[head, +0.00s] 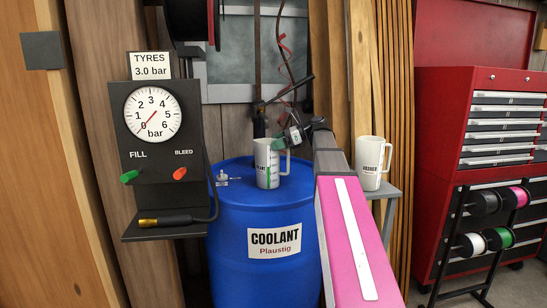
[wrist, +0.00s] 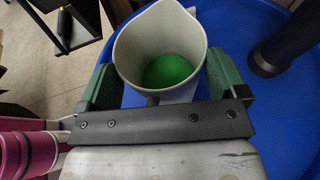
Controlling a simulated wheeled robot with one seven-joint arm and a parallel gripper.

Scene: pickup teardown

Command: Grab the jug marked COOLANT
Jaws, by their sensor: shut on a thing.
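A white jug (head: 263,162) with a handle on its right side stands upright on top of the blue drum (head: 230,210). The drum's label reads COOLANT Plaustig; the small lettering on the jug is too small to read surely. In the wrist view the jug (wrist: 133,50) is open at the top and has green liquid inside. My gripper (wrist: 162,85) has its green pads on both sides of the jug, shut on its upper part. In the head view my gripper (head: 288,140) reaches the jug's rim from the right and above.
A second white jug (head: 371,163), its label seeming to read WASHER, stands on a grey stand at the right. A tyre gauge panel (head: 153,130) is at the left. A red tool cabinet (head: 440,120) and a spool rack (head: 470,240) are farther right. A black drum fitting (wrist: 280,45) rises near the jug.

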